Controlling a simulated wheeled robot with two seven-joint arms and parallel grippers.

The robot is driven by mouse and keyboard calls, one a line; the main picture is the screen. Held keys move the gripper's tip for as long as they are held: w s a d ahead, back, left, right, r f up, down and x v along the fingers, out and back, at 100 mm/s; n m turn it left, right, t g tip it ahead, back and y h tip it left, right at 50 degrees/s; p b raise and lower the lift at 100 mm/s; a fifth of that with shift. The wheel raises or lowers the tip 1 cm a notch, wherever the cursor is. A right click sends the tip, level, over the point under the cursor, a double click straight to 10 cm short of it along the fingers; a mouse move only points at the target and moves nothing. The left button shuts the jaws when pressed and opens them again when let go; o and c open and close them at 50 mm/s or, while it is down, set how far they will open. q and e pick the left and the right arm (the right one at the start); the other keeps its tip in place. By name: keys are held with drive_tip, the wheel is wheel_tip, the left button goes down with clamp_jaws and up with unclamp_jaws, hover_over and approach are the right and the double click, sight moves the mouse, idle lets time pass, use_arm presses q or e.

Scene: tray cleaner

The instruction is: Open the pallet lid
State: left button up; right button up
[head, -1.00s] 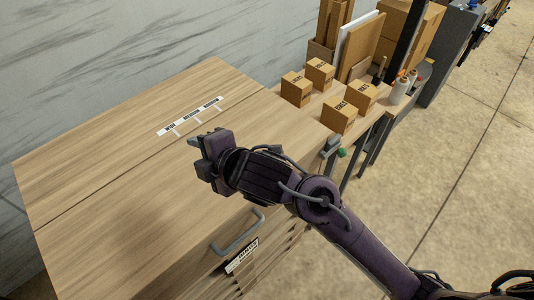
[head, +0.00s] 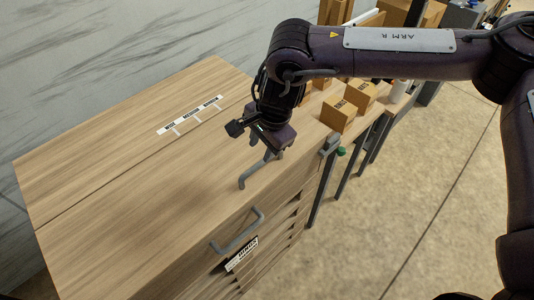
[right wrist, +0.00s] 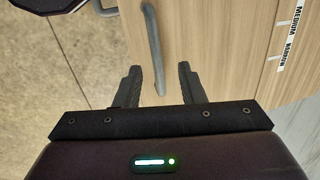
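The lid is the wood-grain top panel (head: 130,230) of a cabinet and lies flat. A grey bar handle (head: 255,172) stands on it; the bar also shows in the right wrist view (right wrist: 153,40). My right gripper (head: 262,158) points down over this handle. In the right wrist view its two fingers (right wrist: 159,85) are apart, with the bar running between them; contact cannot be seen. A second grey handle (head: 238,232) sits at the front edge, above a label (head: 242,255). My left gripper is not in view.
A white label strip (head: 190,115) marks the top near the seam. Cardboard boxes (head: 338,116) stand on a side table at the right. A marbled wall (head: 100,60) rises behind. The concrete floor (head: 400,190) is open at the right.

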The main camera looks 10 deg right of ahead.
drive_tip(key=d, duration=0.2)
drive_tip(key=p, duration=0.2)
hover_over(268, 171)
drive_tip(key=shift+h, duration=0.3)
wheel_tip(268, 171, down, 5)
drive_tip(key=shift+f, duration=0.1)
drive_tip(key=shift+w+a+f+p, duration=0.15)
drive_tip(key=shift+f+p, duration=0.15)
drive_tip(key=shift+f, duration=0.4)
clamp_jaws()
